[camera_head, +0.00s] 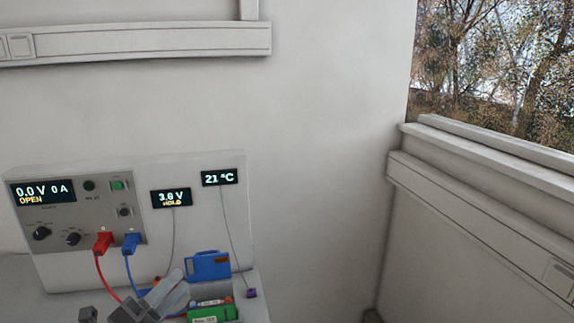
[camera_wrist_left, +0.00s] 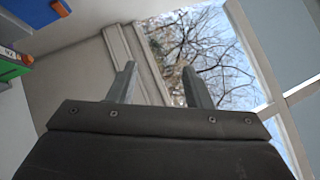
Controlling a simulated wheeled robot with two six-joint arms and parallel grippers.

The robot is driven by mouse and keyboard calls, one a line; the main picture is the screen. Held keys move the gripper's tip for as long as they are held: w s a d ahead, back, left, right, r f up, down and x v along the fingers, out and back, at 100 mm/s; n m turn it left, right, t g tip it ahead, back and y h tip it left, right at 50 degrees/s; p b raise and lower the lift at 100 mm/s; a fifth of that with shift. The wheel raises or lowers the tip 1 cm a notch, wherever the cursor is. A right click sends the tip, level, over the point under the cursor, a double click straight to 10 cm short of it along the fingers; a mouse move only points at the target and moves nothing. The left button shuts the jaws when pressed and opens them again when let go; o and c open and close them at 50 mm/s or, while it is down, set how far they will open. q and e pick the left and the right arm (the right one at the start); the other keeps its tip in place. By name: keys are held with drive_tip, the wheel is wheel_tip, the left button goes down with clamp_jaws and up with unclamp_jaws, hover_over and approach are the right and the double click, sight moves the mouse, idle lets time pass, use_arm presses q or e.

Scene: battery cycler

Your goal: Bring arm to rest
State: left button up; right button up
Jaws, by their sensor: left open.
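My left gripper (camera_head: 172,290) is low in the head view, in front of the bench beside the blue holder. In the left wrist view, its two grey fingers (camera_wrist_left: 160,85) stand apart with nothing between them, facing the window and wall. My right gripper is in neither view. The cycler panel (camera_head: 125,212) reads 0.0 V, 0 A, OPEN. A red plug (camera_head: 103,243) and a blue plug (camera_head: 131,243) sit in its front, each with a cable running down.
A blue holder (camera_head: 208,265) and a green battery-like block (camera_head: 212,311) stand right of the gripper. Small displays read 3.8 V HOLD (camera_head: 171,198) and 21 °C (camera_head: 220,177). A purple clip-like piece (camera_head: 251,293) lies at the bench's right. Free room lies further right, below the window (camera_head: 500,70).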

use_arm(q)
drive_tip(key=s+a+f+n+t+y, duration=0.1)
drive_tip(key=s+a+n+t+y, duration=0.35)
drive_tip(key=a+n+y, duration=0.85)
drive_tip(key=s+a+f+n+g+y, duration=0.2)
drive_tip(key=s+f+n+g+y, duration=0.15)
drive_tip(key=f+n, duration=0.3)
drive_tip(key=s+a+f+n+g+y, duration=0.25)
drive_tip(key=f+n+g+y, duration=0.2)
drive_tip(key=n, duration=0.25)
drive_tip(key=s+d+f+n+g+h, duration=0.25)
drive_tip(key=s+d+f+g, duration=0.2)
drive_tip(key=s+f, duration=0.35)
drive_tip(key=s+d+f+n+g+h, duration=0.1)
drive_tip(key=s+d+f+g+h, duration=0.45)
drive_tip(key=s, duration=0.55)
drive_tip(key=a+f+g+y, duration=0.1)
drive_tip(key=a+f, duration=0.1)
drive_tip(key=f, duration=1.1)
drive_tip(key=a+f+g, duration=0.1)
drive_tip(key=a+f, duration=0.1)
drive_tip(key=f, duration=1.1)
drive_tip(key=s+d+f, duration=0.1)
drive_tip(key=s+f, duration=1.3)
drive_tip(key=f, duration=0.1)
drive_tip(key=shift+s+d+f+g, duration=0.25)
drive_tip(key=shift+d+f+g, duration=0.1)
drive_tip(key=shift+d, duration=0.05)
